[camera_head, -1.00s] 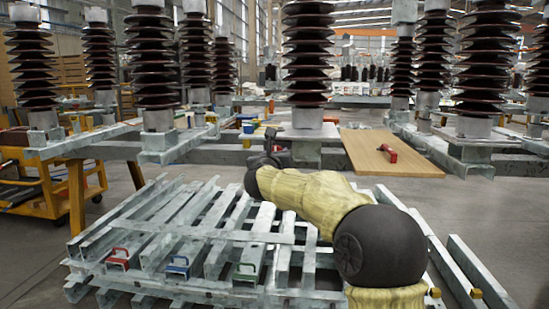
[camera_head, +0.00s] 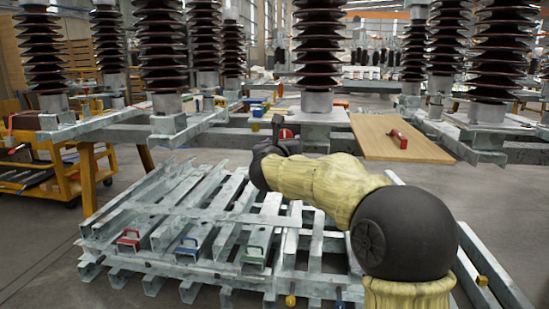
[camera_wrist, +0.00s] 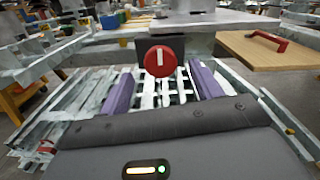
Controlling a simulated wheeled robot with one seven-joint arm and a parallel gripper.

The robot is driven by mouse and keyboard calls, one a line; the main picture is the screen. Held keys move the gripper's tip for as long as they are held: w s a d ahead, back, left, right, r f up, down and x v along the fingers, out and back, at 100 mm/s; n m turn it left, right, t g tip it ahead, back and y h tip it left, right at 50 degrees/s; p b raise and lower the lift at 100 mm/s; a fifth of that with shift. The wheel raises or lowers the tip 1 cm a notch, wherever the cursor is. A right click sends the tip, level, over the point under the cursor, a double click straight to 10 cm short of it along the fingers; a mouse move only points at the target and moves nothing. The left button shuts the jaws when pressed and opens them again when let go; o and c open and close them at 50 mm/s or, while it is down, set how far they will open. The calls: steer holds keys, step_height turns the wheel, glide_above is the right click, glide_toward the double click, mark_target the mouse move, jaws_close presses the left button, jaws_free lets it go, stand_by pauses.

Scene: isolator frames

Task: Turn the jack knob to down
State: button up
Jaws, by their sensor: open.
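The jack knob (camera_wrist: 160,61) is a round red disc with a white mark that stands close to vertical in the wrist view. It sits on the front of a dark part below a grey metal plate. In the head view, a small red spot of the knob (camera_head: 286,133) shows beyond my gripper (camera_head: 282,140). In the wrist view my gripper (camera_wrist: 162,88) is open, with its two purple fingers apart and nothing between them. The knob appears ahead of the fingertips, roughly centred between them; I cannot tell whether they touch.
Above the knob is a metal beam frame (camera_head: 215,125) with tall brown insulators (camera_head: 160,50). A wooden board (camera_head: 425,150) with a red handle (camera_head: 398,139) lies to the right. Below are stacked steel beams (camera_head: 180,215) with red, blue and green handles. A yellow cart (camera_head: 40,180) stands left.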

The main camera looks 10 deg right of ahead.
steer(key=p+v, duration=0.2)
steer(key=v, duration=1.2)
steer(key=shift+p, duration=0.35)
steer(key=s+f+n+g+y+p, duration=0.35)
steer(key=n+p, duration=0.25)
steer(key=n, duration=0.6)
steer(key=s+f+n+g+y+p, duration=0.3)
steer(key=f+n+p, duration=0.25)
steer(key=n, duration=0.65)
steer(key=s+d+f+n+g+p, duration=0.2)
steer(key=s+d+n+g+p, duration=0.15)
steer(key=s+n, duration=0.45)
steer(key=s+d+f+n+g+p, duration=0.2)
steer(key=s+n+g+p, duration=0.3)
steer(key=s, duration=0.4)
steer(key=w+a+p+v, duration=0.1)
steer(key=w+p+v, duration=0.2)
steer(key=p+v, duration=1.5)
steer(key=w+a+r+p+v, duration=0.1)
steer(key=w+p+v, duration=0.3)
steer(key=p+v, duration=1.4)
steer(key=shift+a+r+n+h, duration=0.35)
steer(key=shift+r+n+h, duration=0.05)
steer(key=shift+h, duration=0.05)
